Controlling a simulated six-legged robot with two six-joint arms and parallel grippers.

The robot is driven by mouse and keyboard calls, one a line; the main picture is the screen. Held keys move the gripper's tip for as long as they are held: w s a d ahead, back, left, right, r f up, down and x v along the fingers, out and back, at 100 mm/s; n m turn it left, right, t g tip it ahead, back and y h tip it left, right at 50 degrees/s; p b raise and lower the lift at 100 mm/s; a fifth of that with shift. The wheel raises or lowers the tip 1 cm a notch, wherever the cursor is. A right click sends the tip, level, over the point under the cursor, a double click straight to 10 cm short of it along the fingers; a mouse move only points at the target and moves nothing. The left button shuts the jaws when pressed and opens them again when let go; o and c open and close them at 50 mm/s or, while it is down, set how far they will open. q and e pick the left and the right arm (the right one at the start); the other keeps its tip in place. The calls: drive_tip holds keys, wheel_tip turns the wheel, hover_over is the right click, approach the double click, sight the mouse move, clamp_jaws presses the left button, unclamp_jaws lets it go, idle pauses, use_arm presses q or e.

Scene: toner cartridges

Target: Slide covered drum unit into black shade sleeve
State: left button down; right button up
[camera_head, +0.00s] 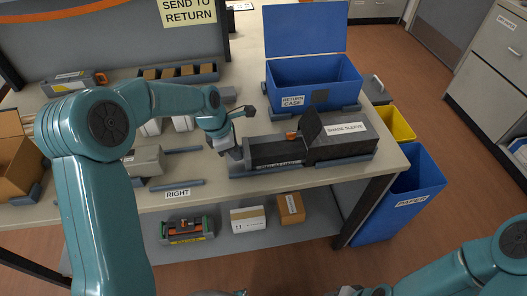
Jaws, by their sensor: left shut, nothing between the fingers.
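The black drum unit (270,152) lies on a grey holder on the table, its right end at the mouth of the black shade sleeve (350,136). I cannot tell how far it is inside. A dark flap (313,128) stands up at the sleeve's mouth, beside a small orange part (292,136). My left gripper (236,155) is shut and empty, at the drum unit's left end; I cannot tell whether it touches. Only a bit of my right gripper (362,291) shows at the bottom edge, its jaws cut off.
A blue return case (315,82) with its lid raised stands behind the sleeve. A grey cartridge (147,161) and low rails lie left of my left gripper. Blue (400,205) and yellow (396,123) bins stand right of the table. Boxes (248,218) sit on the lower shelf.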

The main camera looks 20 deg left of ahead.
sight(281, 143)
use_arm(q)
drive_tip(key=shift+w+d+p, duration=0.55)
drive_tip(key=shift+w+d, duration=0.85)
drive_tip(key=shift+d, duration=0.85)
drive_tip(key=shift+w+d+p, duration=0.6)
drive_tip(key=shift+w+d, duration=0.75)
drive_tip(key=shift+d, duration=0.95)
drive_tip(key=shift+w+d+p, duration=0.55)
drive_tip(key=shift+w+d, duration=0.85)
drive_tip(key=shift+d, duration=0.85)
drive_tip(key=shift+w+d, duration=0.35)
drive_tip(key=shift+d, duration=0.25)
drive_tip(key=shift+s+a, duration=0.35)
drive_tip(key=shift+a, duration=0.3)
drive_tip(key=shift+s+a, duration=0.7)
drive_tip(key=shift+a, duration=0.35)
wheel_tip(281, 143, up, 8)
drive_tip(key=p, duration=0.5)
drive_tip(key=shift+r, duration=0.1)
